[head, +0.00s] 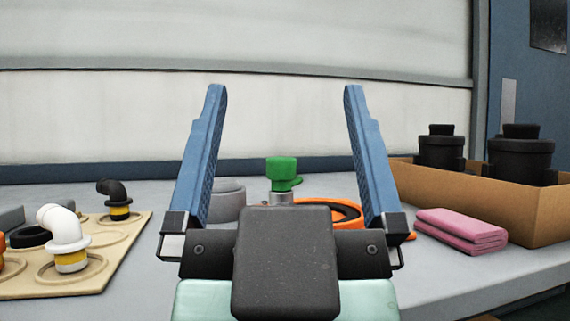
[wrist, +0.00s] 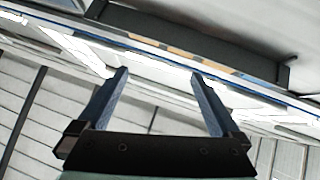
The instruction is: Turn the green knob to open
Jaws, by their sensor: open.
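The green knob (head: 283,172) sits on a short grey metal stem on the table, in the middle of the head view. My gripper (head: 285,92) is open and empty, with its two blue fingers spread wide. In the head view the knob shows between the fingers, behind the dark gripper body, which hides the lower part of its mount. I cannot tell how far the knob is from the fingers. In the wrist view my open gripper (wrist: 158,72) points at wall panels and a ceiling-like structure; the knob does not show there.
A beige board (head: 108,262) with white and black elbow fittings lies at left. A grey round part (head: 227,200) and an orange ring (head: 347,213) flank the knob. A folded pink cloth (head: 461,231) and a cardboard box (head: 490,205) with black tanks stand at right.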

